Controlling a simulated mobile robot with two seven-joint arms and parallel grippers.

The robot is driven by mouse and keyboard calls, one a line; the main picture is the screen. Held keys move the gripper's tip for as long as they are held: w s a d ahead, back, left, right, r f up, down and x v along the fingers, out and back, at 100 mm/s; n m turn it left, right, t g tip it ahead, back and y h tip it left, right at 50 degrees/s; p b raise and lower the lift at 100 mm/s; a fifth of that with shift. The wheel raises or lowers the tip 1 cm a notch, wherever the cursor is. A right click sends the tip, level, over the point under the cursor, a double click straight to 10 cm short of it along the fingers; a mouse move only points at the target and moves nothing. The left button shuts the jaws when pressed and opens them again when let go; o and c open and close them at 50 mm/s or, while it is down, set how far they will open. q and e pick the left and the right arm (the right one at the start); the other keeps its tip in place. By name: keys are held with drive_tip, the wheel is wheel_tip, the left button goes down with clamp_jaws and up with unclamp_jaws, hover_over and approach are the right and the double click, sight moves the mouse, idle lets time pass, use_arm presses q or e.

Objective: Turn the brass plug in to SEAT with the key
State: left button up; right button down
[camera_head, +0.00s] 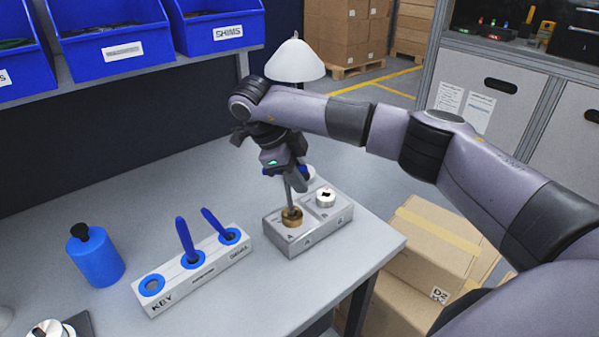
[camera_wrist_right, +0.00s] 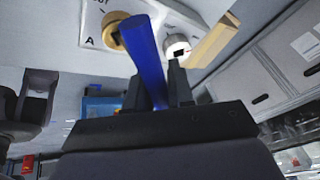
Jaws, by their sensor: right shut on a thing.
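My right gripper (camera_head: 285,171) is shut on the blue-handled key (camera_wrist_right: 145,55), above the grey metal housing (camera_head: 292,241). The key's grey shaft (camera_head: 290,198) points down, slightly tilted, and its lower end meets the brass plug (camera_head: 292,217) in the housing. The brass plug also shows in the right wrist view (camera_wrist_right: 113,22), partly behind the key handle. The exact fit of key tip and plug, and the SEAT mark, cannot be made out. My left gripper is not in view.
A silver plug (camera_head: 326,197) sits beside the brass one. A pale tool rack (camera_head: 205,272) holds two blue-handled tools; its hole by the KEY label is empty. A blue bottle (camera_head: 95,257) stands left. The table's right edge is close to the housing, with cartons (camera_head: 425,255) below.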

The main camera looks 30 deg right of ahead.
drive_tip(key=shift+w+a, duration=0.1)
drive_tip(key=shift+r+m, duration=0.1)
drive_tip(key=shift+m, duration=0.3)
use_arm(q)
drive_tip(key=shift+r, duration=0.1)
use_arm(e)
drive_tip(key=c, duration=0.9)
unclamp_jaws()
